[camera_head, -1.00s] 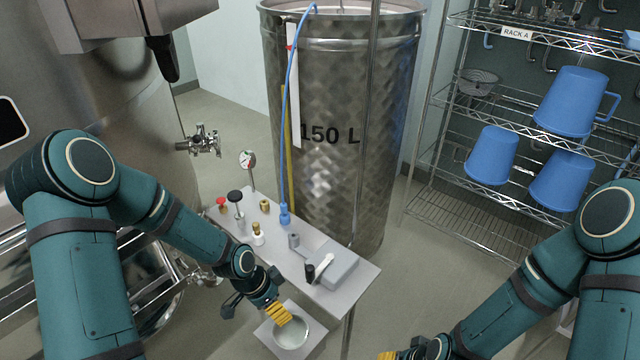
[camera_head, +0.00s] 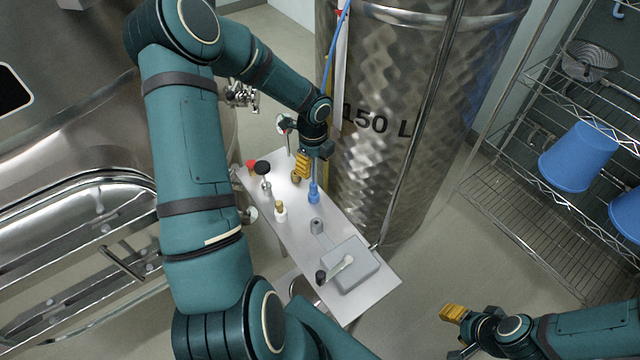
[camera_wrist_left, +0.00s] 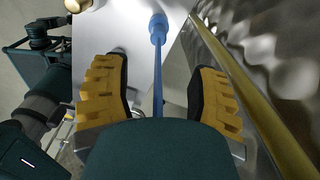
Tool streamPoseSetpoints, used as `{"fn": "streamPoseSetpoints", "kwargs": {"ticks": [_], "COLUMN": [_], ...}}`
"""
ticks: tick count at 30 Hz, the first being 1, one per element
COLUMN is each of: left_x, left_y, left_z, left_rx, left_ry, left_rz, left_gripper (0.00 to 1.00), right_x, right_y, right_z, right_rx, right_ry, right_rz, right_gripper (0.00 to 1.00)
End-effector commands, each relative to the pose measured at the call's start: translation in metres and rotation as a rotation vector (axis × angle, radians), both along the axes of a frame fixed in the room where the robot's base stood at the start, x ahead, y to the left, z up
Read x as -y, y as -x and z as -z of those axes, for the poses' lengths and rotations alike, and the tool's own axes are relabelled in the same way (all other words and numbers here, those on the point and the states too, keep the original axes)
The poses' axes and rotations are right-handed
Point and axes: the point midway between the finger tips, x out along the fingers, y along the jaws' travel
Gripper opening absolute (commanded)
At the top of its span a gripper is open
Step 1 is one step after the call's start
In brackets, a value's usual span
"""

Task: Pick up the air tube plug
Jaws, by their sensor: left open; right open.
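The blue air tube plug (camera_head: 314,194) stands upright on the grey table (camera_head: 376,301), with the blue tube (camera_head: 337,37) rising from it. My left gripper (camera_head: 303,166) is above the table, just behind and a little left of the plug. In the left wrist view the plug (camera_wrist_left: 158,28) shows at the top, beyond the open yellow fingers (camera_wrist_left: 158,75). The tube runs down the picture in the gap between the fingers, and its upper part is hidden by the gripper body. My right gripper (camera_head: 453,313) is open and empty at the lower right, away from the table.
A black knob (camera_head: 262,168), a red knob (camera_head: 252,163), a brass-topped white fitting (camera_head: 280,211), a grey cylinder (camera_head: 316,226) and a grey box (camera_head: 352,268) are on the table. The steel 150 L vat (camera_head: 395,185) stands close behind. A wire rack (camera_head: 530,215) is at right.

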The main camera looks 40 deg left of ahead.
Motion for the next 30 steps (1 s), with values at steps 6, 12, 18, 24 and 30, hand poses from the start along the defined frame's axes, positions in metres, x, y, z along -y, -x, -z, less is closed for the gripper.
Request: {"fn": "streamPoseSetpoints", "kwargs": {"ticks": [6,12,18,24,30], "left_x": [0.001,0.001,0.000,-0.001,-0.001], "left_y": [0.001,0.000,0.002,0.003,0.003], "left_z": [0.045,0.063,0.081,0.109,0.117], "left_rx": [-0.003,0.000,-0.002,-0.002,0.000], "left_ry": [0.003,0.002,0.003,0.003,0.003], "left_rz": [-0.001,-0.001,-0.002,-0.003,-0.003], "left_gripper": [0.59,0.59,0.59,0.59,0.59], "right_x": [0.000,-0.001,-0.001,-0.001,-0.001], "right_y": [0.000,0.000,0.000,0.002,0.002], "right_z": [0.010,0.013,0.016,0.020,0.021], "right_rx": [0.000,-0.001,-0.001,-0.005,-0.007], "right_ry": [0.002,0.003,0.002,0.002,0.001], "right_rz": [0.000,0.000,-0.001,-0.005,-0.005], "right_gripper": [0.47,0.47,0.47,0.47,0.47]}}
